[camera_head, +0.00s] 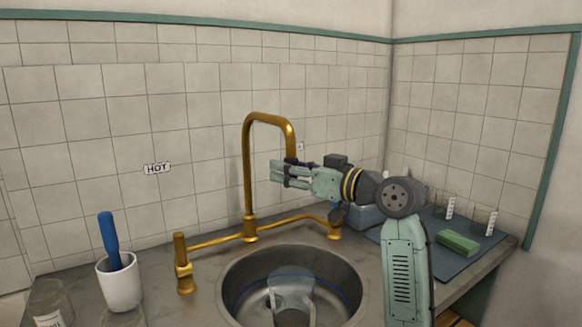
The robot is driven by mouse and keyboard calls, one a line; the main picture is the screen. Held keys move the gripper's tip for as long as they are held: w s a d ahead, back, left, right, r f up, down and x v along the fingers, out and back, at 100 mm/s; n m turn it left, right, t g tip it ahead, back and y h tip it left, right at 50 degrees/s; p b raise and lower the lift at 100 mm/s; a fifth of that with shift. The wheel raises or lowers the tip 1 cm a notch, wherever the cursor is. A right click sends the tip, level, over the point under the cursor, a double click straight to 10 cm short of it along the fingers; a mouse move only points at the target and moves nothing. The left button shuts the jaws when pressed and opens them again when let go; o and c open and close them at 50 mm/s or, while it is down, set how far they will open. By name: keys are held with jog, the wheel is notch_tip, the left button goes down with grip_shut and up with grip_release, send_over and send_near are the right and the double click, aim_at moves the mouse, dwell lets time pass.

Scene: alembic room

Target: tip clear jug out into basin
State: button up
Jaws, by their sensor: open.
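The round metal basin (236,279) is set in the counter at the bottom middle. A clear vessel (291,287), which looks like the jug, shows inside the basin's outline; its lower part is cut off by the picture edge, and I cannot tell whether it stands or lies, or what it holds. My gripper (276,175) points left, well above the basin and close to the brass tap's spout. It is open, with nothing visible between its fingers.
The arched brass tap (248,180) rises behind the basin, with a handle (183,262) at left. A white cup (120,287) holds a blue-handled tool (108,240). A jar (48,303) stands at far left. A green sponge (458,243) and clear beakers (484,218) sit on a blue mat (445,262).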

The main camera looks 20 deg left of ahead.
jog(key=shift+c, duration=0.2)
grip_shut()
dwell(0.3)
dwell(0.3)
